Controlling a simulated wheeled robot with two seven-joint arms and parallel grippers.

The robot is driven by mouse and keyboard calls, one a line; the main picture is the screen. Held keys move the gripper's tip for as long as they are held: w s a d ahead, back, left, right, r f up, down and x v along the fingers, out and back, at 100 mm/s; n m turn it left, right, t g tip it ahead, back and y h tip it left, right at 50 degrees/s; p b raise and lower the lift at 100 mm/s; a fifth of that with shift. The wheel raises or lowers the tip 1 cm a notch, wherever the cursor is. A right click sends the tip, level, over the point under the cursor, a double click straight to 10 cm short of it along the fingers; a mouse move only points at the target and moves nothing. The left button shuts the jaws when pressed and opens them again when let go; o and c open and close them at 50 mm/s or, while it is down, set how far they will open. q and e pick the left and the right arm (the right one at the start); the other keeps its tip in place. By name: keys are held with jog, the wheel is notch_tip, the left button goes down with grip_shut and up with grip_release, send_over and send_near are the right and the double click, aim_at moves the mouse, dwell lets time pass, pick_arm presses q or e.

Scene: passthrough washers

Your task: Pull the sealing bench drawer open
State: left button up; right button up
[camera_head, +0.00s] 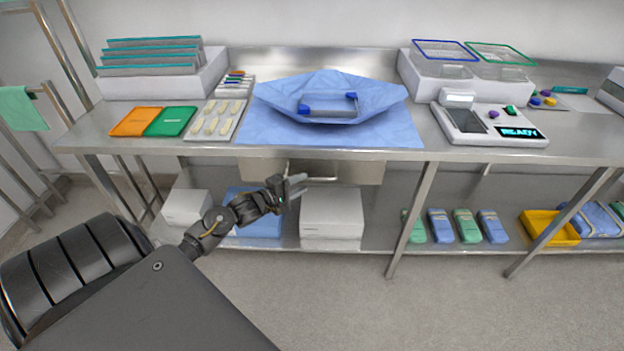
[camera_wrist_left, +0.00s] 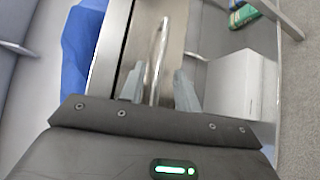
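The sealing bench (camera_head: 210,147) has a metal drawer (camera_head: 362,172) under its top, below the blue wrap. The drawer front looks in line with the bench edge, with no visible opening. A bar handle (camera_head: 322,179) runs across it and shows in the left wrist view (camera_wrist_left: 160,48). My left gripper (camera_head: 298,185) is at the left part of the handle. In the left wrist view, the gripper's two fingers (camera_wrist_left: 159,92) are apart, with the bar between them and gaps on both sides. My right gripper is out of view.
A blue wrap (camera_head: 270,125) with a clear, blue-ended tray lies on the bench above the drawer. White boxes (camera_head: 332,218) and packs (camera_head: 466,226) fill the lower shelf. A bench leg (camera_head: 412,222) stands right of the drawer. Floor in front is clear.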

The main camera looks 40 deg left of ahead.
aim_at(310, 179)
pick_arm(q)
jog(key=w, duration=0.5)
jog(key=shift+w+d+f, duration=0.25)
jog(key=shift+d+f, duration=0.15)
jog(key=shift+c, duration=0.3)
grip_shut()
